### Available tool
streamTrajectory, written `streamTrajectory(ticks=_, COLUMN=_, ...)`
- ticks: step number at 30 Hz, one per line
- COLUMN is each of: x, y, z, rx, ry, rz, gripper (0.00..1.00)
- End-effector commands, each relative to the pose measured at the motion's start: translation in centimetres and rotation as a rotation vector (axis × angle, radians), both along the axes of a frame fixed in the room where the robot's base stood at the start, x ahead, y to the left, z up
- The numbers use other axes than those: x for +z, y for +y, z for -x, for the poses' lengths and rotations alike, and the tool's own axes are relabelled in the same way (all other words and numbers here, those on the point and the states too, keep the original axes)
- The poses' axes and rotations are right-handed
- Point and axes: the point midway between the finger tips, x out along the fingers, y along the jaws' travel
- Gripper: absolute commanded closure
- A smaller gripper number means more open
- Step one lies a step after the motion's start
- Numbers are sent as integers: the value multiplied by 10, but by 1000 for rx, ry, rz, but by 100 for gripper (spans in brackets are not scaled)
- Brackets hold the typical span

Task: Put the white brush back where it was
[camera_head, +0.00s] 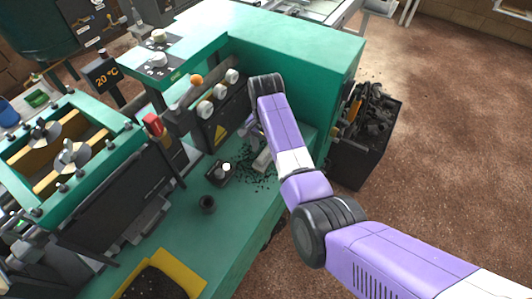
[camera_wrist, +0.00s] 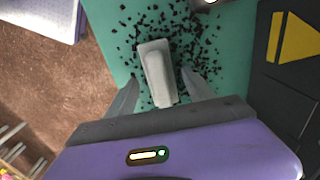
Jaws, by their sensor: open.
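The white brush (camera_wrist: 157,70) shows in the wrist view as a pale, oblong block among scattered black bits on the green surface. In the head view the brush (camera_head: 262,160) is partly covered by my arm. My gripper (camera_wrist: 158,90) is open, with one finger on each side of the near end of the brush. I cannot tell whether the fingers touch it. In the head view my gripper (camera_head: 252,136) is mostly hidden behind my arm.
A machine panel with a yellow warning triangle (camera_head: 221,132) rises behind. A black bin (camera_head: 366,135) stands right of the bench.

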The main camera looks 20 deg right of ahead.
Motion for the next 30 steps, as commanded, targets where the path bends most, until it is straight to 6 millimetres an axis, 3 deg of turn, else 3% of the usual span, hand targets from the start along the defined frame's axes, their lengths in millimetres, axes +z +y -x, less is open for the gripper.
streamTrajectory(ticks=9, x=65, y=0, z=-1, rx=1, ry=-5, rz=0, gripper=38)
streamTrajectory(ticks=15, x=92, y=0, z=-1, rx=2, ry=-4, rz=0, gripper=38)
streamTrajectory(ticks=30, x=102, y=0, z=0, rx=1, ry=0, rz=0, gripper=38)
